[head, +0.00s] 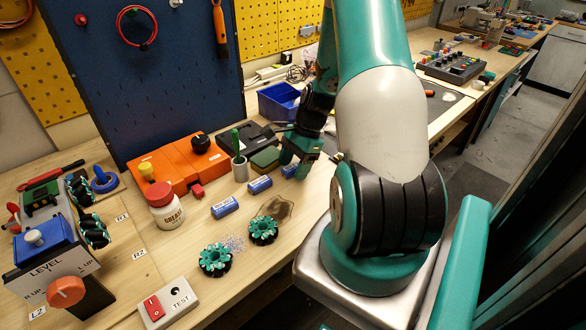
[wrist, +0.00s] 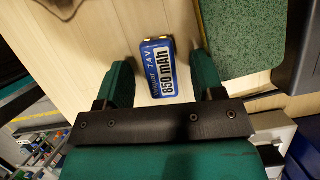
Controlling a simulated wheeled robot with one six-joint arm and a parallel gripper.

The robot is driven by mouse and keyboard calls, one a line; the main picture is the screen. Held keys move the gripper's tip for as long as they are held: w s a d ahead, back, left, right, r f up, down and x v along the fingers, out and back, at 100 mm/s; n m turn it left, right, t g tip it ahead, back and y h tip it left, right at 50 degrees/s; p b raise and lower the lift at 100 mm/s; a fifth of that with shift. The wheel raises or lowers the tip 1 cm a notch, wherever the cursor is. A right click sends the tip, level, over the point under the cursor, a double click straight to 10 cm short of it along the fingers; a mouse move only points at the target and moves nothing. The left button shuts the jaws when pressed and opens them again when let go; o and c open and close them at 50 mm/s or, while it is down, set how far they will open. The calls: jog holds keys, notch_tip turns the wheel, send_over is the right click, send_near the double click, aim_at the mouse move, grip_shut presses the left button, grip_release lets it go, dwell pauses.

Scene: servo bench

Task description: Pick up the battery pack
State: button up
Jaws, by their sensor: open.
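A blue battery pack with white lettering, "7.4 V" and "850 mAh" (wrist: 160,68), lies on the wooden bench in the wrist view. It appears between the two fingers of my gripper (wrist: 161,76), with a gap on each side. My gripper is open and holds nothing. In the head view my gripper (head: 303,158) points down at the bench, and a blue pack (head: 289,171) partly shows beside it. Two more blue battery packs lie to the left, a middle one (head: 260,185) and a nearer one (head: 224,207).
A cup with a green-handled tool (head: 240,168), a grease jar (head: 165,206) and two green-black wheels (head: 215,259) are farther left. A blue bin (head: 279,101) stands behind.

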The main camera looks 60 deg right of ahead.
jog(key=c, duration=1)
jog(key=shift+r, duration=0.1)
